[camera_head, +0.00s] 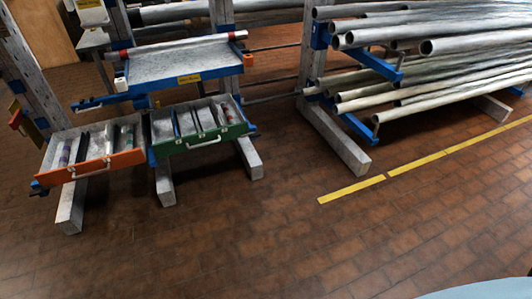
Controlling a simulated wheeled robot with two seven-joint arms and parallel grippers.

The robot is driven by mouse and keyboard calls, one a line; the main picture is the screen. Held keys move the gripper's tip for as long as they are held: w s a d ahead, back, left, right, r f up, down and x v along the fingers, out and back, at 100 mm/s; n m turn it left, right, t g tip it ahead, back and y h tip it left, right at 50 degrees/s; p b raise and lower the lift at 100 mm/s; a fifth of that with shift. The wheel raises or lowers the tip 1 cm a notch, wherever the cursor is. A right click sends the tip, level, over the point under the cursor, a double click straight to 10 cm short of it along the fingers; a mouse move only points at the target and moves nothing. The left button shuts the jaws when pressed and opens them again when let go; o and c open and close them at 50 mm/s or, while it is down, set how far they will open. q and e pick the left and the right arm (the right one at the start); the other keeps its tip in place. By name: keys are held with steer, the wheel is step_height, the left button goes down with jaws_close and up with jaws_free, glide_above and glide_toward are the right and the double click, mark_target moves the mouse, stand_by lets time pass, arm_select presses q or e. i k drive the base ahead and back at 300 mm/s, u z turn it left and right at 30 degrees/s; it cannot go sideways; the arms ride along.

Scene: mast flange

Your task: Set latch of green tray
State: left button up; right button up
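The green tray (202,142) sits at the left of the view, low on the rack, pulled forward with its green front facing me. It has a pale pull handle on the front and several narrow compartments inside. Small pale fittings show near its front ends, but they are too small to tell which is the latch or how it is set. Neither of my grippers is in view.
An orange-fronted tray (92,168) stands just left of the green one. Metal pipes (440,75) lie on a rack at the right. The brick floor (270,225) in front is clear, with a yellow line (350,190).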

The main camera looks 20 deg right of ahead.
mark_target(252, 135)
steer(key=z, duration=0.9)
steer(key=i, duration=1.45)
steer(key=u, duration=0.9)
steer(key=i, duration=0.55)
steer(key=u, duration=0.45)
